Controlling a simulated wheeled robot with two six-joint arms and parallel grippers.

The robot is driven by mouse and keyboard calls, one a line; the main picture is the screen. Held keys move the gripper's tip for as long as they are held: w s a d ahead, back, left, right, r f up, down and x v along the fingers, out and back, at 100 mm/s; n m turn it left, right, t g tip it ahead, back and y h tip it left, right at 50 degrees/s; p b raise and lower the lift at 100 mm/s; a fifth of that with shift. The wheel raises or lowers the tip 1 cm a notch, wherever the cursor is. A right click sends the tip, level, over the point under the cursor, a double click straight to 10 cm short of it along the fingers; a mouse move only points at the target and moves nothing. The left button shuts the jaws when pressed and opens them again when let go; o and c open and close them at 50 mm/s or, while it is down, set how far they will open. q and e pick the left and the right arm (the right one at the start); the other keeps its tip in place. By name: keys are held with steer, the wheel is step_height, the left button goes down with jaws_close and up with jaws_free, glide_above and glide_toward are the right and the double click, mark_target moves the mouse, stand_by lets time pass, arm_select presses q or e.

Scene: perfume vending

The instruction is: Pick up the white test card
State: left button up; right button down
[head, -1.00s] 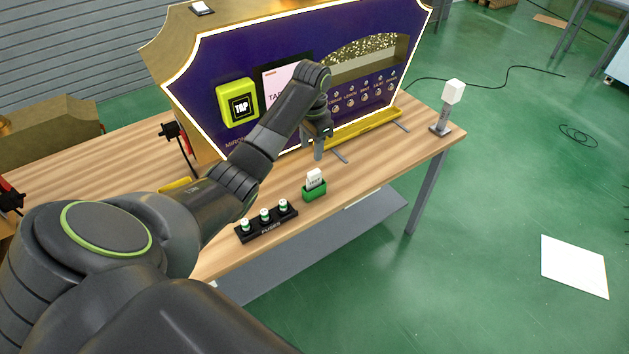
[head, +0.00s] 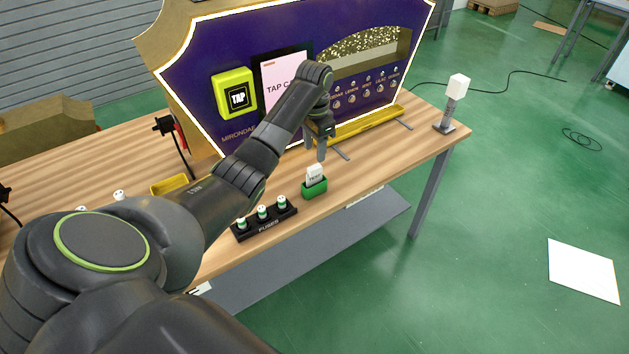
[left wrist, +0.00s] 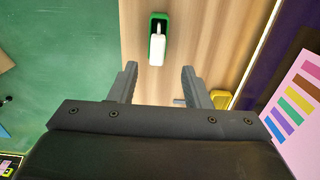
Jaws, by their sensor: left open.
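The white test card (head: 315,174) stands upright in a small green holder (head: 315,190) near the front edge of the wooden table. In the left wrist view the card (left wrist: 156,50) and its green holder (left wrist: 160,17) lie ahead, beyond the fingertips. My left gripper (head: 315,150) is open and empty, above and just behind the card, apart from it. In the left wrist view its two fingers (left wrist: 158,72) are spread with bare table between them. My right gripper is not in view.
A black rack (head: 265,222) with several small white-and-green bottles stands left of the holder. Behind are the purple vending machine (head: 205,120) with a yellow TAP reader (head: 234,92) and a yellow tray (head: 360,125). A white-topped post (head: 457,88) stands at the right table corner.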

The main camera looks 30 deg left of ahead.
mark_target(313, 167)
arm_select(q)
steer(key=shift+f, duration=0.95)
steer(key=f, duration=0.5)
steer(key=shift+s+f+p, duration=0.3)
steer(key=shift+s+p, duration=0.1)
jaws_close()
